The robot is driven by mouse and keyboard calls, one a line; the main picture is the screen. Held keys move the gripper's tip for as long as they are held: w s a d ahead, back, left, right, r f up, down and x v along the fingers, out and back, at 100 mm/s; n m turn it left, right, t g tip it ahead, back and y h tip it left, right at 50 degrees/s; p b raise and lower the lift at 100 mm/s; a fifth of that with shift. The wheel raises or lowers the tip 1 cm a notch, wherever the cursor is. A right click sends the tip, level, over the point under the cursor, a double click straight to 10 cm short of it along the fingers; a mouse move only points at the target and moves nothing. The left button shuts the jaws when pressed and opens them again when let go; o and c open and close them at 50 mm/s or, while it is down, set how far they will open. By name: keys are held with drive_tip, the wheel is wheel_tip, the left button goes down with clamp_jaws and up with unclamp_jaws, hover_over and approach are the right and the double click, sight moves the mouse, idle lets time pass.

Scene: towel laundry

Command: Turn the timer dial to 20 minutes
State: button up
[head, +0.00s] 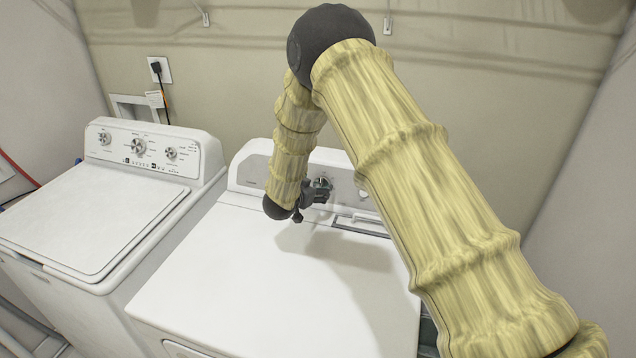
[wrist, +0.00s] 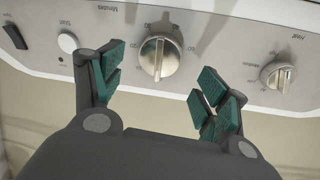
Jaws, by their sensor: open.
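The timer dial (wrist: 160,58) is a round silver knob with a raised grip bar on the dryer's white control panel (wrist: 228,45). The wrist view shows the panel upside down, with "Minutes" printed near the dial. The grip bar runs roughly up and down in that view; the exact setting is too small to read. My gripper (wrist: 160,78) is open, its green-padded fingers spread on either side of the dial, with a gap on both sides. In the head view my gripper (head: 313,192) is at the dryer panel and largely hides the dial.
A round Start button (wrist: 67,43) and a dark switch (wrist: 15,36) sit left of the dial in the wrist view; another silver knob (wrist: 278,74) sits right. The dryer top (head: 235,265) is clear. A washer (head: 90,220) stands left of the dryer.

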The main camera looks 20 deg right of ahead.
sight(319, 185)
drive_tip(key=shift+p+x, duration=0.65)
drive_tip(key=shift+x, duration=1.4)
drive_tip(key=c, duration=1)
